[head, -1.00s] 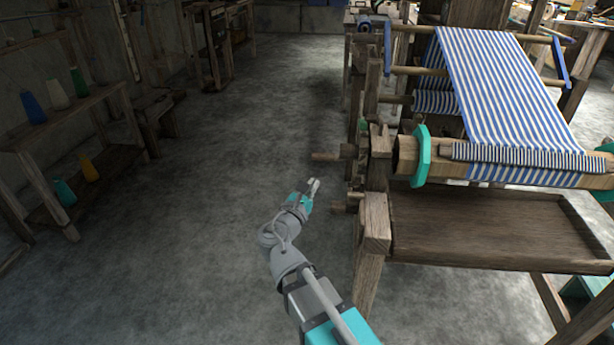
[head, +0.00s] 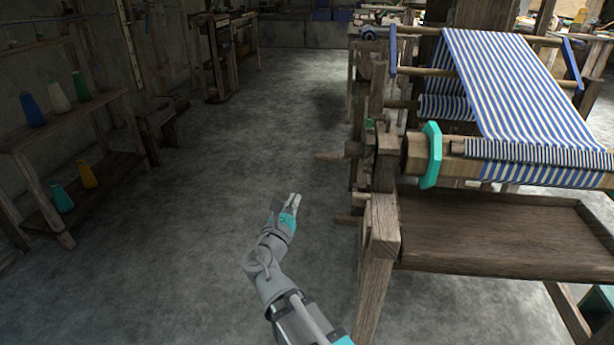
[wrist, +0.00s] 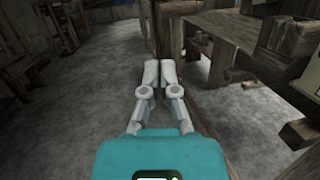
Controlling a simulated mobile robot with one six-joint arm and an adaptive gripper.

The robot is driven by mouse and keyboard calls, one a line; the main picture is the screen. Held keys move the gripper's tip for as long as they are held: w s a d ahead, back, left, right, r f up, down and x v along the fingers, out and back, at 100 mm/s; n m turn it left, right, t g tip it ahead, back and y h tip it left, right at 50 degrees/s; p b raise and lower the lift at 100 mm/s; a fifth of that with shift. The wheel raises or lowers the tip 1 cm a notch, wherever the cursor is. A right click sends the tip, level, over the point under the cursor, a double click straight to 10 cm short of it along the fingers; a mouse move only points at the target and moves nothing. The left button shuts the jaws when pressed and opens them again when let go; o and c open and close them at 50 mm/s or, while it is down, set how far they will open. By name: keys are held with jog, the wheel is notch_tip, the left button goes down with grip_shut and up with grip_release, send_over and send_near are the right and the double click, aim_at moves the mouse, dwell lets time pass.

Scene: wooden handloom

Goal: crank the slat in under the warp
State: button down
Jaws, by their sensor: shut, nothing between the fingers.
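The striped blue and white warp (head: 515,85) stretches over the loom and wraps down around the wooden front beam (head: 420,148). A turquoise collar (head: 432,155) sits near the beam's left end.
The loom's front post (head: 378,255) and wooden tray (head: 500,230) stand to the right. A shelf with several thread cones (head: 60,104) stands at the left. The floor between is clear.

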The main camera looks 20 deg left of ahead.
aim_at(313, 159)
jog(key=w+r, duration=0.1)
jog(key=w, duration=0.3)
jog(key=w+p, duration=0.1)
jog(key=w, duration=0.4)
jog(key=w+r+p, duration=0.1)
jog(key=w, duration=0.3)
jog(key=shift+w+a+r, duration=0.15)
jog(key=shift+a+r, duration=0.1)
jog(key=shift+r, duration=0.05)
jog(key=shift+w+p, duration=0.2)
jog(key=shift+p, duration=0.1)
jog(key=shift+d, duration=0.15)
jog(key=shift+a, duration=0.2)
jog(key=shift+a+b, duration=0.1)
jog(key=shift+b, duration=0.2)
